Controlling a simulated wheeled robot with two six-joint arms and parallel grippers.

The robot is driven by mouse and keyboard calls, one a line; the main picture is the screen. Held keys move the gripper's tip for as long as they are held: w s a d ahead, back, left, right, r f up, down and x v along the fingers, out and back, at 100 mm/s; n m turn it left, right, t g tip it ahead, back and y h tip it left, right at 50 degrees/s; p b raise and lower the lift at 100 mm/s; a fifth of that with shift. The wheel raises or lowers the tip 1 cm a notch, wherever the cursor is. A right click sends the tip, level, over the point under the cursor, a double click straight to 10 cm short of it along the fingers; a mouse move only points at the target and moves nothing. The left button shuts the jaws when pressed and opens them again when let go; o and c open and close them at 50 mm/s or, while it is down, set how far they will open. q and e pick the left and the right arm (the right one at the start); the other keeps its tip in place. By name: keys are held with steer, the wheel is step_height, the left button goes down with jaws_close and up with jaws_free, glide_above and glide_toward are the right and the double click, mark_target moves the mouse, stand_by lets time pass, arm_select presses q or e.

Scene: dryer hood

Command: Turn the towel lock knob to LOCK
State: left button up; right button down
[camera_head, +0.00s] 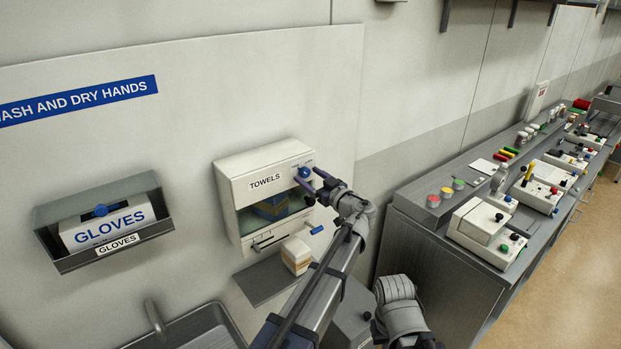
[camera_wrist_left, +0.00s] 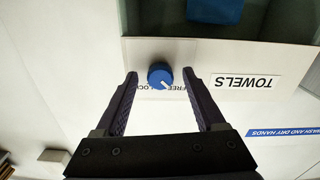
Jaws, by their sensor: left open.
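The towel lock knob (camera_head: 304,172) is a blue round knob at the upper right of the white TOWELS dispenser (camera_head: 232,190). In the left wrist view the knob (camera_wrist_left: 158,72) has a white pointer mark slanting to the lower right, with small FREE and LOCK lettering beside it, partly hidden. Which word the pointer meets I cannot tell. My left gripper (camera_head: 310,181) is open at the dispenser's upper right front. In the left wrist view its fingers (camera_wrist_left: 160,76) stand on either side of the knob, with gaps on both sides. My right gripper is not in view.
A blue-handled lever (camera_head: 316,230) sticks out at the dispenser's lower right. A small box (camera_head: 296,255) stands on a shelf below. A GLOVES box (camera_head: 108,225) hangs at left, above a sink (camera_head: 190,330). A bench with devices (camera_head: 480,225) runs along the right.

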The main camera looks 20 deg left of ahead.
arm_select(q)
jaws_close()
stand_by(0.4)
steer(key=m, duration=0.8)
steer(key=shift+s+m, duration=0.1)
steer(key=shift+m, duration=0.2)
steer(key=m, duration=0.4)
steer(key=shift+a+r, duration=0.1)
steer(key=m, duration=0.5)
steer(key=shift+m, duration=0.3)
stand_by(0.4)
